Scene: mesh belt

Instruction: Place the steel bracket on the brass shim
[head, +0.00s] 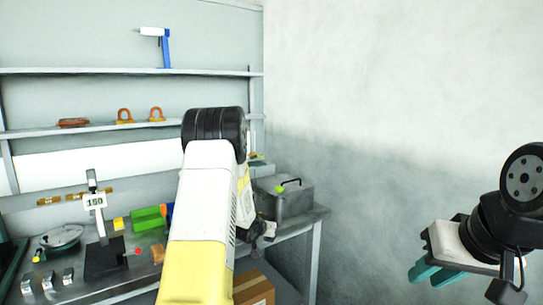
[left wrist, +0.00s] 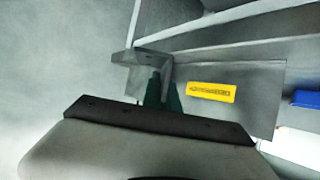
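In the left wrist view a grey angled metal piece, which looks like the steel bracket (left wrist: 142,57), sits at the fingertips of my left gripper (left wrist: 163,85). The dark green fingers stand close on either side of its downward leg, and it is held up off any surface. In the head view my left arm hides most of that gripper. My right gripper (head: 434,273) hangs at the right, its teal fingers apart and empty, far from the bench. I cannot make out the brass shim for certain in either view.
A grey box (head: 293,203) with a dark handle stands at the bench's right end. A round lidded pan (head: 60,238), a stand marked 150 (head: 95,201), a green block (head: 148,218) and an orange block (head: 158,254) crowd the bench. A cardboard box (head: 252,288) is below.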

